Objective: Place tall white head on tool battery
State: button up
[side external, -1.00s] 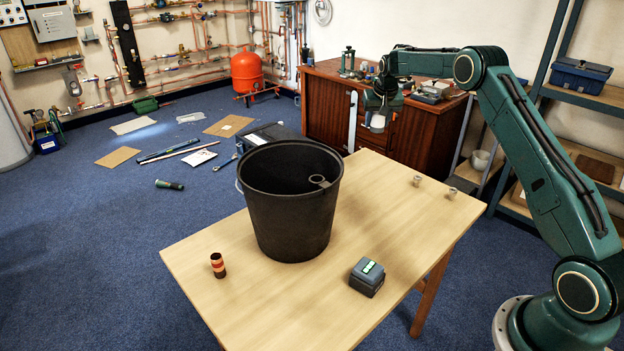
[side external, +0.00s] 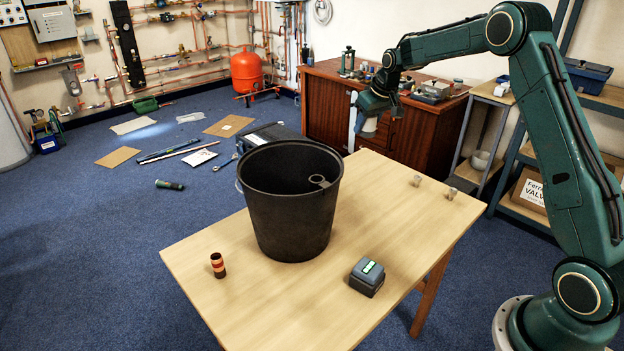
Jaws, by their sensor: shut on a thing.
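My gripper (side external: 369,119) is above the far side of the table, beyond the black bucket and to its right in the picture. It is shut on a small white piece, the white head (side external: 369,129), which hangs below the jaws. The fingers are small and partly hidden at this distance. The tool battery (side external: 367,277) is a dark grey block with a green-edged label on top. It sits upright near the table's front right edge, well apart from my gripper, with nothing on it.
A large black bucket (side external: 287,215) stands mid-table, with a grey ring-ended piece (side external: 320,181) at its rim.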

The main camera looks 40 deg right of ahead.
jog(key=s+a+r+n+y, duration=0.3)
jog(key=s+a+n, duration=0.5)
jog(key=a, duration=0.5)
jog(key=n+g+y, duration=0.2)
jog(key=n, duration=0.4)
send_over(360, 269)
jog(key=d, duration=0.1)
jog(key=f, duration=1.5)
jog(key=shift+s+d+f, duration=0.2)
jog(key=shift+s+f, duration=0.15)
jog(key=shift+f, duration=0.05)
jog(key=shift+f, duration=1.9)
jog(key=shift+f, duration=0.1)
jog(key=o, duration=1)
